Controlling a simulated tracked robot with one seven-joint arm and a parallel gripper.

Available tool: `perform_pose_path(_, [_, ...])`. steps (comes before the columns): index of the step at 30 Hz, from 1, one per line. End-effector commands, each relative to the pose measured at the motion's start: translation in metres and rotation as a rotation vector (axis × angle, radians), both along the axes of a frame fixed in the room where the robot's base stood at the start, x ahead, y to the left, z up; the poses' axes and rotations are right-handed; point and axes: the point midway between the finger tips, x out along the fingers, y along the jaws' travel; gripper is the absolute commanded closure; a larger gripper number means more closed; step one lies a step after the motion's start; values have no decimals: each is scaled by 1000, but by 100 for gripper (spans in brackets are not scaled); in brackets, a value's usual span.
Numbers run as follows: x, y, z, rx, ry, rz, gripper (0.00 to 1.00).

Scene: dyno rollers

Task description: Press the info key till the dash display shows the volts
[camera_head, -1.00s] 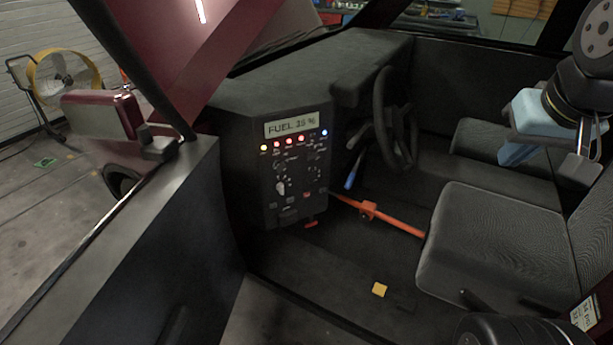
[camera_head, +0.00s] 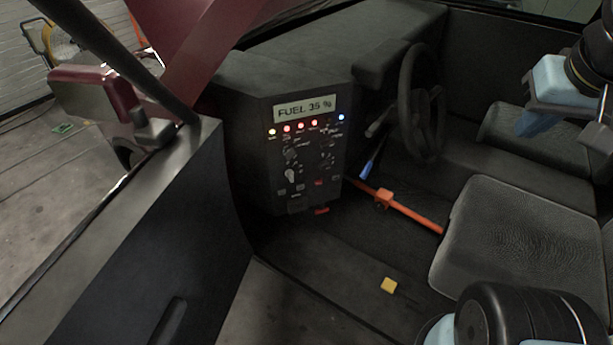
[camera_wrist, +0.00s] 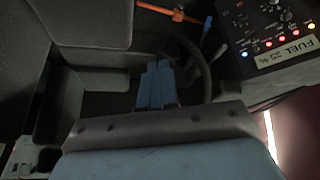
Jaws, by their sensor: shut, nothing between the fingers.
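The dash display (camera_head: 305,107) tops the black panel on the dash and reads "FUEL 35 %". It also shows, tilted, at the right of the wrist view (camera_wrist: 286,54). A row of lit lamps, several red and one blue, runs just under it. Below are knobs, switches and small keys (camera_head: 296,196); their labels are too small to read, so I cannot tell which is the info key. My gripper (camera_wrist: 156,64) shows in the wrist view with its blue fingers together and empty. It is apart from the panel, with the steering wheel beyond it.
The steering wheel (camera_head: 421,100) stands right of the panel. An orange bar (camera_head: 400,209) runs from near the panel to the seat (camera_head: 500,240). A yellow piece (camera_head: 388,285) lies on the floor. The door (camera_head: 130,220) borders the left. Open space lies before the panel.

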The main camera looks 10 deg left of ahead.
Motion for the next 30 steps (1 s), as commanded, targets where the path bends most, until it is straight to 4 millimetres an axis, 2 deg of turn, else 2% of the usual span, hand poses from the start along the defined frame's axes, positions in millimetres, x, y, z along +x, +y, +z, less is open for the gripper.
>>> perform_pose_path(8, [27, 5, -35, -138, 188, 48, 100])
perform_pose_path(17, [63, 11, -77, -378, 374, 118, 100])
perform_pose_path(23, [89, 22, -104, -562, 450, 176, 100])
perform_pose_path(30, [119, 45, -138, -797, 490, 259, 100])
